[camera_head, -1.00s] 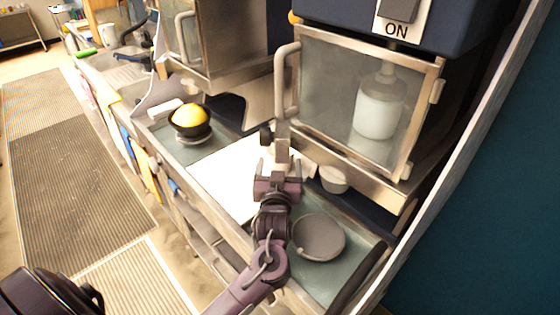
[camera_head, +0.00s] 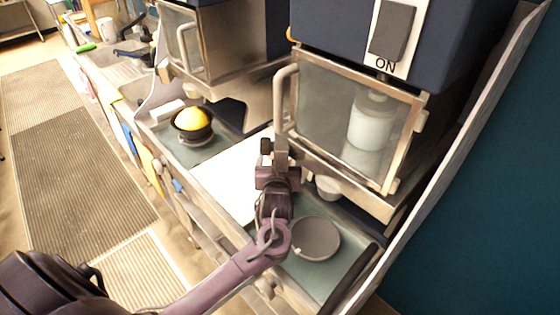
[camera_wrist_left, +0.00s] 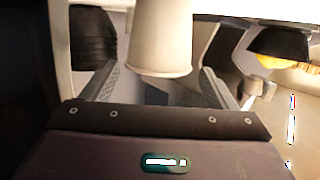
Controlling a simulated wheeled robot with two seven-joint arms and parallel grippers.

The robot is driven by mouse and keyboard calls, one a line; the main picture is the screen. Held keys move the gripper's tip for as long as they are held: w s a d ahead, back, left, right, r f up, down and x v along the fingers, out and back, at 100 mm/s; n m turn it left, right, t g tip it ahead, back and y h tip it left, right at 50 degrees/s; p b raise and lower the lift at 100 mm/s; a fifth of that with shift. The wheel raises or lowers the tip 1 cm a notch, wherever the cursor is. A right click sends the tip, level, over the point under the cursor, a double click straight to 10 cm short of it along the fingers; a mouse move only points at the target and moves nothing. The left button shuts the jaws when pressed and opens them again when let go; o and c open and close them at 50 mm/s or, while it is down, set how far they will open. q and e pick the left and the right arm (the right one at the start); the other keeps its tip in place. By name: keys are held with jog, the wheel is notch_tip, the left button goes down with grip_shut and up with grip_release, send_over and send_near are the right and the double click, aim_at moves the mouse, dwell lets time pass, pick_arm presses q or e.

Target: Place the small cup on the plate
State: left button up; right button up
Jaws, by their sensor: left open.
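A small off-white cup (camera_head: 328,187) stands just right of my left gripper, at the foot of the machine with the glass door. A grey round plate (camera_head: 316,238) lies on the counter at the near right, below the gripper in the picture. My left gripper (camera_head: 275,150) is open beyond the plate. In the left wrist view a cream cup (camera_wrist_left: 160,40) shows upside down between the spread fingers of the gripper (camera_wrist_left: 160,85). I cannot tell whether the fingers touch it, or whether it is the same cup. My right gripper is not in view.
A glass-doored machine (camera_head: 350,120) with a white bottle (camera_head: 370,122) inside stands close behind the gripper. A black bowl (camera_head: 192,132) with a yellow round top stands on the counter at the left. A white board (camera_head: 228,182) lies flat between bowl and plate.

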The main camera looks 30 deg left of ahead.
pick_arm(q)
jog(key=p+x, duration=0.1)
jog(key=x, duration=0.2)
jog(key=shift+w+f+p, duration=0.1)
jog(key=shift+f+p, duration=0.1)
jog(key=shift+p, duration=0.1)
jog(key=shift+w+a+f, duration=0.2)
jog(key=shift+w+f, duration=0.1)
jog(key=shift+w, duration=0.3)
jog(key=shift+s, duration=0.1)
jog(key=c, duration=0.8)
